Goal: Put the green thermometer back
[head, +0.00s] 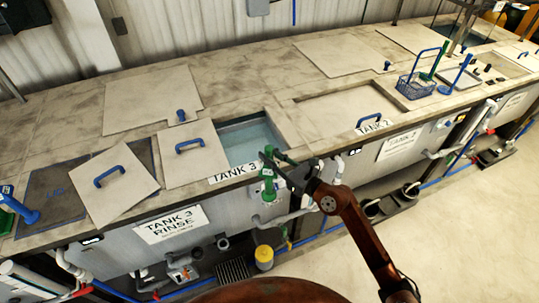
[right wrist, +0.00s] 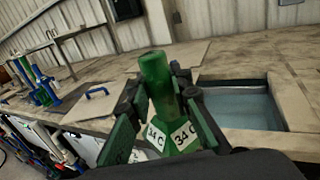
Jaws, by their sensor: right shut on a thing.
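The green thermometer (head: 267,186) is in my right gripper (head: 276,163), in front of the counter edge by the Tank 3 opening. In the right wrist view the green thermometer (right wrist: 155,78) stands between both fingers of the right gripper (right wrist: 160,100), with white "34 C" labels on its angular head. The right gripper is shut on it. My left gripper is not in view.
The open Tank 3 (head: 250,140) holds water. Lids with blue handles (head: 190,145) lie around it, one tilted lid (head: 118,185) at left. A blue basket (head: 418,86), a green upright tool (head: 435,62) and a blue one (head: 460,74) stand by Tank 2.

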